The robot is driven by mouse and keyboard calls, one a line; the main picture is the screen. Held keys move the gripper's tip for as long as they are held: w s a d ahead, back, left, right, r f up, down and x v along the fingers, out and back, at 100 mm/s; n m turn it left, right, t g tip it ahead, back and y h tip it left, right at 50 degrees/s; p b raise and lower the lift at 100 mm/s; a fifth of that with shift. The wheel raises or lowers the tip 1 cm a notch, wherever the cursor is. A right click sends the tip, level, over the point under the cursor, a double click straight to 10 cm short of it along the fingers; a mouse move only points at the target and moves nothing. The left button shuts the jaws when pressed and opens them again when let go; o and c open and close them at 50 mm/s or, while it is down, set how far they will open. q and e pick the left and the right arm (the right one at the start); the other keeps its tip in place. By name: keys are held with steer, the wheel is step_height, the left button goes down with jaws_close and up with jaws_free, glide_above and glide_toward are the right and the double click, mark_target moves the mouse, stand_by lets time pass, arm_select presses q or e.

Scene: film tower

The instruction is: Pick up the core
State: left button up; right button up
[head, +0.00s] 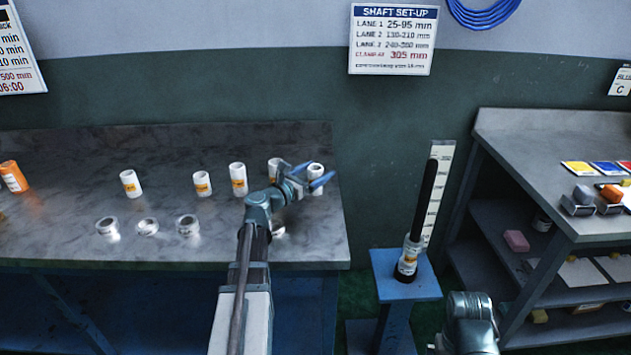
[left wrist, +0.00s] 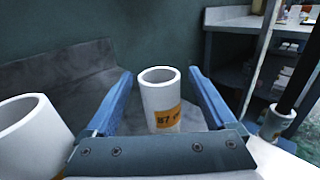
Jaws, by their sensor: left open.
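A white hollow core (head: 316,170) with an orange label stands upright near the right end of the grey bench (head: 310,245). In the left wrist view this core (left wrist: 160,98) stands between the two blue fingers, its label reading "87" and its open top facing up. My left gripper (head: 310,178) is open around it; I see gaps to both fingers in the wrist view. A second white core (head: 274,165) stands just to its left, partly hidden by my gripper; a white core (left wrist: 35,135) also shows large outside the left finger.
More white cores (head: 131,183) and an orange roll (head: 13,176) stand along the bench, with low rings (head: 107,228) in front. A black shaft (head: 425,200) carrying a labelled core (head: 408,258) rises from a blue stand (head: 408,287). A shelved table (head: 520,140) is at right.

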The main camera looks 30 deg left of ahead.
arm_select(q)
steer(key=w, duration=0.3)
steer(key=shift+d, duration=0.2)
steer(key=shift+s, duration=0.1)
jaws_close()
